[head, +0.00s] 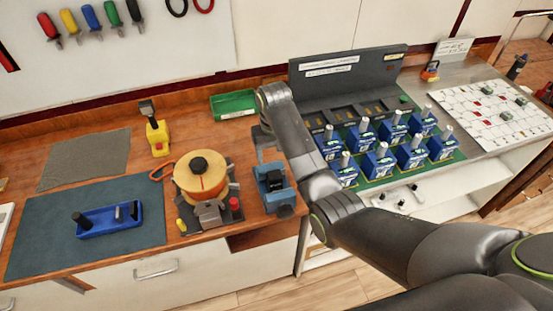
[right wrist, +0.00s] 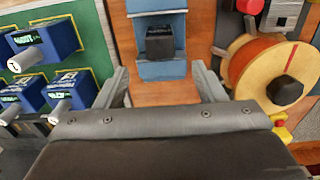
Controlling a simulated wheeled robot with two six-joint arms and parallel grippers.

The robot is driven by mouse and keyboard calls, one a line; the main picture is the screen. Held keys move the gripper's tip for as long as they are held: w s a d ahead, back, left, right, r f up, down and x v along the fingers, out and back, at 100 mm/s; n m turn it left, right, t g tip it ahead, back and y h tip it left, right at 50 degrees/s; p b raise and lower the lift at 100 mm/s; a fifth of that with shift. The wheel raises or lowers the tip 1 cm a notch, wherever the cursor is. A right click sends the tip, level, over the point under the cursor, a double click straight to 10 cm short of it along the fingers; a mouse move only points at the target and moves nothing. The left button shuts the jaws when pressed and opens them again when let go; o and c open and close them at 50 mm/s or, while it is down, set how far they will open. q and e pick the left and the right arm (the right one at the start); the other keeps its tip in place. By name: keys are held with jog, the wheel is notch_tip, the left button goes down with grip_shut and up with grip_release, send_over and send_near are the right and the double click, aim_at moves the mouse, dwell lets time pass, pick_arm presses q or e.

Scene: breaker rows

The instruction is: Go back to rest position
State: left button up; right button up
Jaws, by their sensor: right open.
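My right gripper (head: 268,148) reaches over the bench from the right in the head view. Its two fingers are spread, with nothing between them in the right wrist view (right wrist: 158,75). A blue fixture (head: 272,198) with a black block (head: 275,178) in it stands just in front of the gripper. The same fixture (right wrist: 162,70) and block (right wrist: 160,42) lie ahead of the open fingers in the right wrist view, apart from them as far as I can tell. My left gripper is not in view.
Blue breakers (head: 377,163) stand in rows on a green panel right of my arm. A wooden spool (head: 200,178) stands left of the fixture. A green tray (head: 233,104) lies behind. A blue tray (head: 105,222) rests on a dark mat (head: 40,250) at the left.

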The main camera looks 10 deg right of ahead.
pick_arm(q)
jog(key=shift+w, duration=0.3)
